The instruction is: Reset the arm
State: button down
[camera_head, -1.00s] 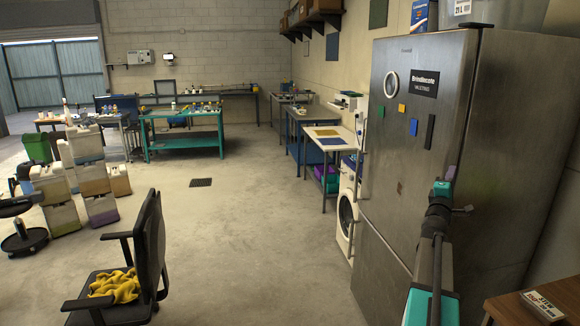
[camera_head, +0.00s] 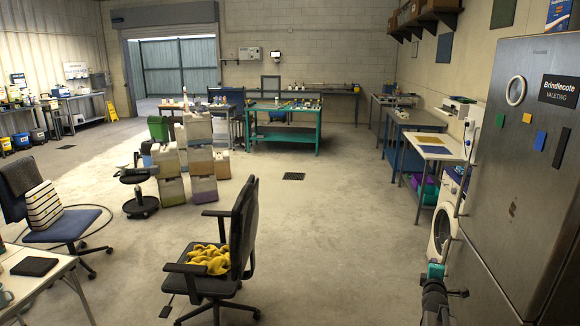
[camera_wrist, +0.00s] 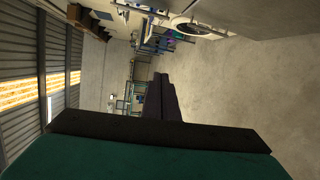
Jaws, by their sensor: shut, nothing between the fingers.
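My gripper (camera_wrist: 160,82) shows in the wrist view as two dark fingers pressed together, with nothing between them. It points out into the open room, and the wrist picture is rolled on its side, with the floor to the right. In the head view the teal and dark end of my arm is low at the right, in front of the steel fridge (camera_head: 520,170). Most of the arm is below the picture edge.
A white washing machine (camera_head: 441,232) stands beyond the fridge. An office chair (camera_head: 240,240) with a yellow cloth (camera_head: 208,259) stands left of my arm. Jugs (camera_head: 200,160) are stacked farther off. The middle floor (camera_head: 330,230) is clear.

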jog(key=a+f+g+y, duration=0.1)
jog(key=a+f+y, duration=0.3)
jog(key=a+f, duration=0.85)
jog(key=s+a+f+g+y, duration=0.2)
jog(key=s+a+f, duration=0.3)
jog(key=a+f, duration=0.3)
jog(key=s+a+f+g+y+b, duration=0.15)
jog(key=s+a+f, duration=0.25)
jog(key=a+f, duration=0.4)
jog(key=s+a+f+g+y, duration=0.1)
jog(key=s+a+f+g, duration=0.3)
jog(key=a+f, duration=0.45)
jog(key=s+a+f+m+g, duration=0.1)
jog(key=s+a+f+g, duration=0.15)
jog(key=s, duration=0.45)
jog(key=s+a+f+m+g, duration=0.1)
jog(key=s+a+f, duration=0.2)
jog(key=s, duration=0.5)
jog(key=s+a+f+m+g, duration=0.1)
jog(key=s+a+f, duration=0.15)
jog(key=s, duration=0.45)
jog(key=s+d+r+m+g, duration=0.1)
jog(key=s+m+g, duration=0.2)
jog(key=s+m, duration=0.2)
jog(key=s+d+r+m+g, duration=0.1)
jog(key=s+m+g, duration=0.2)
jog(key=s, duration=0.7)
jog(key=shift+d+r+m+g, duration=0.3)
jog(key=shift+r+m, duration=0.05)
jog(key=shift+m, duration=0.55)
